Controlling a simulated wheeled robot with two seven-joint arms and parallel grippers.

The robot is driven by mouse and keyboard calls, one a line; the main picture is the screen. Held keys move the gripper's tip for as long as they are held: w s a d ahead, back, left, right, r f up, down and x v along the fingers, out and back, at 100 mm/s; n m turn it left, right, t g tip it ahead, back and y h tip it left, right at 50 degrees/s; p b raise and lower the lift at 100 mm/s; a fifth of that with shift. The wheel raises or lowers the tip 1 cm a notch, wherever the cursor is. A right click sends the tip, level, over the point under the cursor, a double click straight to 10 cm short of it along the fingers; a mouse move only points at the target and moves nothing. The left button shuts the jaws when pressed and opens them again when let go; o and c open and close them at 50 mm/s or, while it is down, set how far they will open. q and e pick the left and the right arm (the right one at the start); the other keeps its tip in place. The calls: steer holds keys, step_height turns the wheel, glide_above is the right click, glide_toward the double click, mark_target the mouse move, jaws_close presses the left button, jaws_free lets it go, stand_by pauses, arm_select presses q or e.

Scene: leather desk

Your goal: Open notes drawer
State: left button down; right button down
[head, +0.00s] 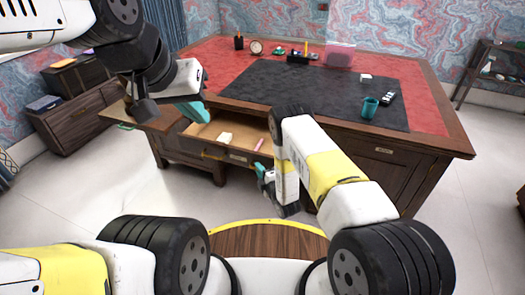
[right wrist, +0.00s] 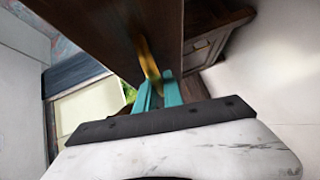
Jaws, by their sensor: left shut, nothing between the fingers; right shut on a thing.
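A wide wooden drawer (head: 203,147) stands pulled out from the front of the desk. My right gripper (head: 265,180) is low at the right end of the drawer front. In the right wrist view its teal fingers (right wrist: 158,92) are shut on a brass handle (right wrist: 147,58) on a dark wooden front. My left gripper (head: 193,110) is shut and empty, above the drawer's left back corner.
The desk top carries a dark leather mat (head: 300,92), a teal mug (head: 370,107), a clock (head: 256,47) and a pink box (head: 339,54). A wooden panel (head: 140,113) juts out at the desk's left. A cabinet (head: 75,115) stands beyond it.

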stand_by(0.3)
steer(key=c, duration=1.8)
jaws_free()
steer(key=shift+o, duration=0.2)
steer(key=shift+s, duration=0.1)
steer(key=v, duration=0.7)
steer(key=shift+s+d, duration=0.25)
steer(key=shift+s, duration=0.1)
steer(key=x, duration=0.8)
steer(key=shift+w, duration=0.1)
